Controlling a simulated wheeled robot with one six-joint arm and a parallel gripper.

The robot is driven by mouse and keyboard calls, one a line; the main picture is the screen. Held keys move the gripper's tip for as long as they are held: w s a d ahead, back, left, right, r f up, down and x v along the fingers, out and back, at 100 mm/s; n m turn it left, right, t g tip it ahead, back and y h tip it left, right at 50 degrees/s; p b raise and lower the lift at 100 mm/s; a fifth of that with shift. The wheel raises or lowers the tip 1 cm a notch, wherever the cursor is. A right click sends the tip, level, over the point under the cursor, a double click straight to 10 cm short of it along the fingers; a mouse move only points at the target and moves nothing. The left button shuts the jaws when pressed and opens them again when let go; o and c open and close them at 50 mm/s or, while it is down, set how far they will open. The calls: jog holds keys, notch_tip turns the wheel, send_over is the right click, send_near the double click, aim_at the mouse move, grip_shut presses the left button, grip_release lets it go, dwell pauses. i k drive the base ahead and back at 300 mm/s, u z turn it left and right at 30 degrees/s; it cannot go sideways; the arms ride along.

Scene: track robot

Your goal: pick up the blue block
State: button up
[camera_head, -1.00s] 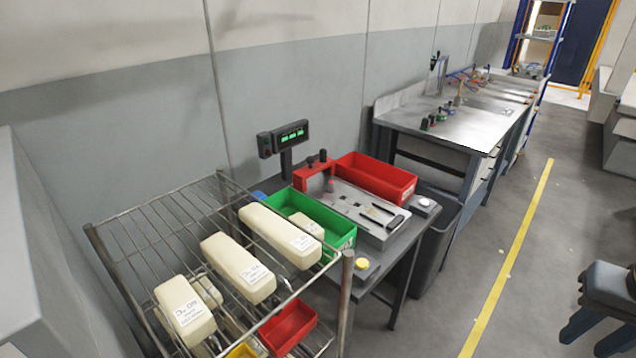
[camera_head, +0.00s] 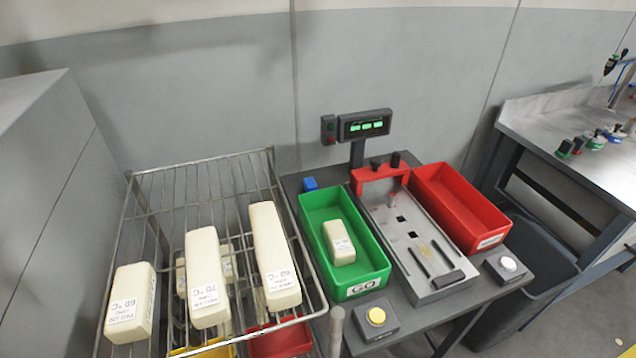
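A small blue block (camera_head: 310,184) sits on the grey table near its back left corner, just behind the green bin (camera_head: 375,277). It is partly hidden behind the bin's back edge and looks small from here. My gripper is not in the head view, so its state and its place relative to the block do not show.
A wire rack (camera_head: 158,175) with several cream labelled blocks stands left of the table. A grey fixture (camera_head: 452,289) with a red bracket (camera_head: 378,174) and a red bin (camera_head: 433,204) lie right of the green bin. A display (camera_head: 364,126) stands behind.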

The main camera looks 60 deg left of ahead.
aim_at(309, 184)
jog(key=u, duration=0.75)
jog(key=i, duration=1.05)
jog(key=u, duration=1)
